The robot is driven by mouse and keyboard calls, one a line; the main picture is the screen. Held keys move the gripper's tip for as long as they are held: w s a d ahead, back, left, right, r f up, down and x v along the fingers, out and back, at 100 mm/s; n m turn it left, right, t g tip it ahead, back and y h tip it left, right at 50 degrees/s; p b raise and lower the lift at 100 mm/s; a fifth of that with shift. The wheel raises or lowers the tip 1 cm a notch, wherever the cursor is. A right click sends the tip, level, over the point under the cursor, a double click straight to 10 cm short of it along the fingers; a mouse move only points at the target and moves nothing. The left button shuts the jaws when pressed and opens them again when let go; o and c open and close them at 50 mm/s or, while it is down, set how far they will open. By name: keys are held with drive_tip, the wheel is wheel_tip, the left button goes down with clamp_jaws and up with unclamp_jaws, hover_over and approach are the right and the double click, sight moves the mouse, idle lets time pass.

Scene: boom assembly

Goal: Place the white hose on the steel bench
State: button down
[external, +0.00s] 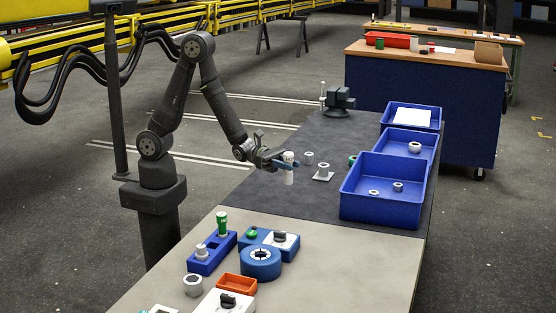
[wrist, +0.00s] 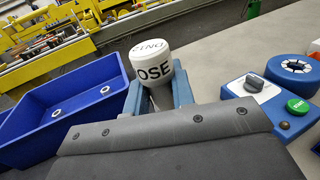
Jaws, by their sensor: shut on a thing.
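The white hose is a white cylinder (external: 289,175) with dark lettering on it. In the wrist view, it (wrist: 152,69) shows "OSE" on its side and stands between the blue fingers. My gripper (external: 284,164) is shut on it, with the hose upright, over the dark part of the bench near its left edge. The fingers also show in the wrist view (wrist: 158,97). I cannot tell how far the hose's lower end is from the surface. The light grey steel bench (external: 355,270) is in the foreground of the external view.
Blue bins (external: 383,210) line the right side of the dark surface (external: 290,195). A small flanged part (external: 323,172) and a grey ring-like part (external: 308,158) stand close right of my gripper. A blue round fixture (external: 261,262) and switch boxes crowd the bench's left; its right part is clear.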

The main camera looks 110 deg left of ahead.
drive_tip(key=s+d+m+g+h, duration=0.25)
drive_tip(key=s+d, duration=0.35)
drive_tip(key=d, duration=0.4)
drive_tip(key=s+d+m+g+h, duration=0.25)
drive_tip(key=s+d, duration=0.45)
drive_tip(key=d, duration=0.4)
drive_tip(key=s+d+m+g+h, duration=0.1)
drive_tip(key=s+d+m+h, duration=0.15)
drive_tip(key=s+d, duration=0.55)
drive_tip(key=shift+n+h, duration=0.35)
drive_tip(key=shift+h, duration=0.1)
drive_tip(key=shift+w+d+f, duration=0.3)
drive_tip(key=shift+d+f, duration=0.1)
drive_tip(key=shift+f, duration=0.45)
drive_tip(key=shift+w+d+f, duration=0.35)
drive_tip(key=shift+d+f, duration=0.05)
drive_tip(key=shift+f, duration=0.4)
drive_tip(key=shift+w+d+f, duration=0.3)
drive_tip(key=shift+d+f, duration=0.1)
drive_tip(key=shift+f, duration=0.45)
drive_tip(key=shift+f, duration=0.15)
drive_tip(key=shift+f, duration=3.85)
drive_tip(key=shift+f, duration=0.1)
drive_tip(key=c, duration=1.2)
unclamp_jaws()
drive_tip(key=shift+c, duration=0.2)
